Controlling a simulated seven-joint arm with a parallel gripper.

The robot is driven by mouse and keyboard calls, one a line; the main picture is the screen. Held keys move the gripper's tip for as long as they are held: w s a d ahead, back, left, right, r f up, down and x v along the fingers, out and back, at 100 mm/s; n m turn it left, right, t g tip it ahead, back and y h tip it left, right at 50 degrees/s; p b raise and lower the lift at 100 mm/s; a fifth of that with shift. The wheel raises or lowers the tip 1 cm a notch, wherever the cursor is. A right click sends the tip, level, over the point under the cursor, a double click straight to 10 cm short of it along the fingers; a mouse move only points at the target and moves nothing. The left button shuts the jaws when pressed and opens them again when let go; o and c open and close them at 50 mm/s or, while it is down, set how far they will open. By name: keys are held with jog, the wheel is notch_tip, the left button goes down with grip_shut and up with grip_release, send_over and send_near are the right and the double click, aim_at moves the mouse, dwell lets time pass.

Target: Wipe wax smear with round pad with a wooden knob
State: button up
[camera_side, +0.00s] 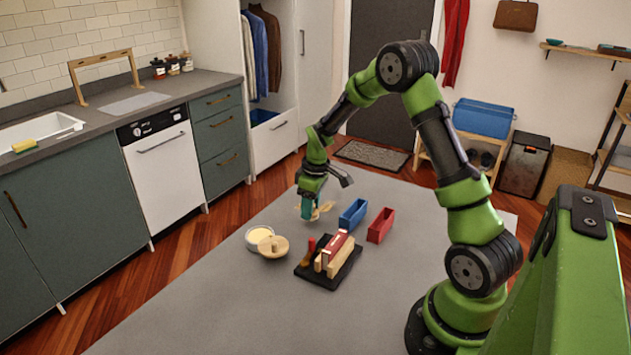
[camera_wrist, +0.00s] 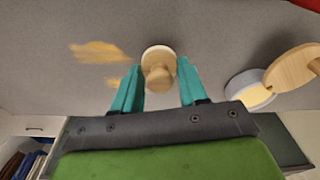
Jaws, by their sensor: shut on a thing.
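The round pad with a wooden knob (camera_wrist: 158,54) is between the teal fingers of my gripper (camera_wrist: 160,76), which is shut on its knob. In the side view my gripper (camera_side: 307,208) is low over the grey table, and the pad is mostly hidden there. The wax smear (camera_wrist: 97,50) is a yellow-brown patch on the table, left of the pad in the wrist view, with a smaller streak below it. In the side view the smear (camera_side: 322,209) shows just right of my gripper. I cannot tell whether the pad touches the table.
A white tub (camera_side: 257,236) with pale yellow contents stands nearby, with a round wooden lid (camera_side: 274,247) leaning on it. A blue bin (camera_side: 353,214) and a red bin (camera_side: 381,225) stand to the right. A dark tray (camera_side: 318,281) holds several upright items. The table's left front is clear.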

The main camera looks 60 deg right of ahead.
jog(key=shift+r, duration=3.5)
